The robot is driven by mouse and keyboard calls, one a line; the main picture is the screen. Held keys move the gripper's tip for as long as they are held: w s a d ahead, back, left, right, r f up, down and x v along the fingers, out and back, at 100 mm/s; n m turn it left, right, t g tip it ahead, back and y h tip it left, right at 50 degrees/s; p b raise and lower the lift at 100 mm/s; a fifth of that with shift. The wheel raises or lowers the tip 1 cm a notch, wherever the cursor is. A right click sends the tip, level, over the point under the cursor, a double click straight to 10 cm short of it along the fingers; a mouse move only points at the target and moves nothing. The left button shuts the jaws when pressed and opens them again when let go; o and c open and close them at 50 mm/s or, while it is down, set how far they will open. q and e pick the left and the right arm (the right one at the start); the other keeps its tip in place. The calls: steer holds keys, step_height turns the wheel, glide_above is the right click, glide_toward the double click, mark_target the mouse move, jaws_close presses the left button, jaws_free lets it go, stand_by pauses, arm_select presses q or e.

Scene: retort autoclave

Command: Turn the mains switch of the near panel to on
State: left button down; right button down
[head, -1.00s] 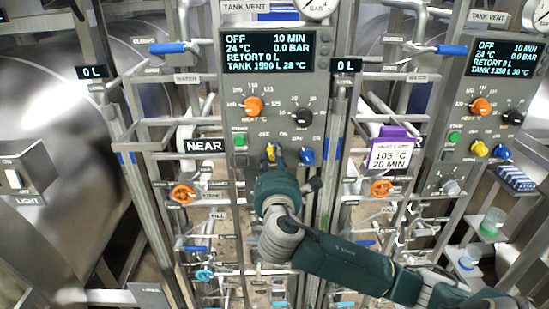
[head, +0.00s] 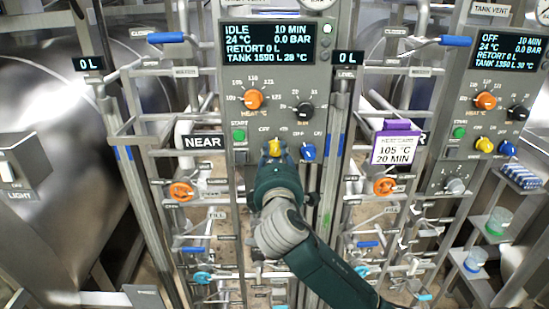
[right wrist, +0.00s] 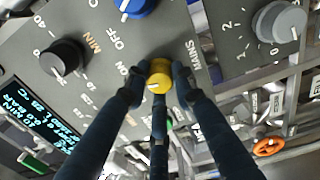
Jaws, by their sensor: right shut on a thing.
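The near panel (head: 230,90) stands in the middle of the head view, with a NEAR sign (head: 203,143) at its left. Its screen (head: 268,43) reads IDLE, 10 MIN, 24 °C, 0.0 BAR. The yellow mains switch (head: 274,147) is low on this panel. My right gripper (head: 276,162) reaches up to it from below and hides the panel's lower part. In the right wrist view, the fingers of my right gripper (right wrist: 157,88) are closed around the yellow knob (right wrist: 159,72), beside the lettering MAINS. My left gripper is not in view.
A blue knob (head: 308,151) sits close at the right of the switch. An orange heat knob (head: 253,99), a black minutes knob (head: 305,109) and a green start button (head: 239,135) are above. A second panel (head: 466,110) at the right reads OFF. Pipes and valves surround both.

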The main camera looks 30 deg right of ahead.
steer(key=shift+m+b, duration=0.5)
steer(key=shift+m, duration=1.5)
steer(key=shift+f, duration=0.1)
steer(key=c, duration=1.4)
jaws_free()
steer(key=shift+d, duration=0.15)
steer(key=shift+c, duration=0.2)
steer(key=shift+s+a, duration=0.2)
steer(key=v, duration=1.1)
steer(key=shift+s, duration=0.35)
